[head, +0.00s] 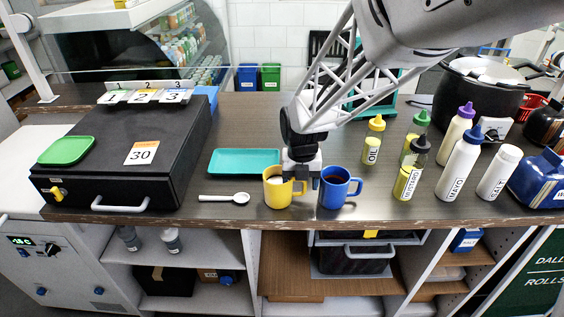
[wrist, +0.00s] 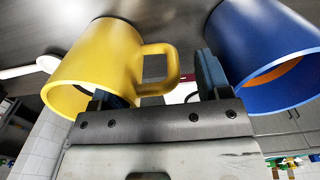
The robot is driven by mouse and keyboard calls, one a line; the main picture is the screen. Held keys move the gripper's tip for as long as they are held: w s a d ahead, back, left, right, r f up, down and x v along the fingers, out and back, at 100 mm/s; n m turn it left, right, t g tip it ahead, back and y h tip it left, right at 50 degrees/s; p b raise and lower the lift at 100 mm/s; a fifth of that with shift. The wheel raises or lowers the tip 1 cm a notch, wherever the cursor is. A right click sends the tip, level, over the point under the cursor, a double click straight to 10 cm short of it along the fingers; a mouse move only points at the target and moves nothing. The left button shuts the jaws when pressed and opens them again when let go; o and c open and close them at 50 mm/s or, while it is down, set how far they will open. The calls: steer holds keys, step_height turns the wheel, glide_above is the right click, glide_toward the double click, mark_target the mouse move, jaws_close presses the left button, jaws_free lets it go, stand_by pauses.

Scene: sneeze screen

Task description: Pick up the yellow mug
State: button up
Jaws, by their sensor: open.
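The yellow mug (head: 276,195) stands upright near the counter's front edge, its handle to the right. My gripper (head: 302,178) points down over its right side, open, with the handle between the fingers. In the wrist view the yellow mug (wrist: 105,60) fills the left, and my gripper (wrist: 160,86) has its left finger at the mug's rim, seemingly inside the opening. The right finger is beyond the handle, in the gap before the blue mug (wrist: 265,50). Whether either finger touches a mug is unclear.
The blue mug (head: 334,192) stands close on the right of my gripper. A white spoon (head: 226,198) lies to the left, a teal tray (head: 243,154) behind. A black case (head: 110,165) is at far left. Several bottles, including the mayo bottle (head: 458,170), stand at right.

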steer(key=shift+c, duration=0.4)
steer(key=c, duration=1.1)
steer(key=shift+r, duration=0.15)
steer(key=shift+r, duration=0.8)
steer(key=shift+s+r, duration=0.15)
steer(key=shift+r, duration=0.8)
steer(key=s+d, duration=0.1)
steer(key=s, duration=0.4)
steer(key=s+d+r, duration=0.1)
steer(key=s, duration=0.4)
steer(key=s+d, duration=0.2)
steer(key=s, duration=0.3)
steer(key=shift+s+r, duration=0.1)
steer(key=shift+r, duration=0.05)
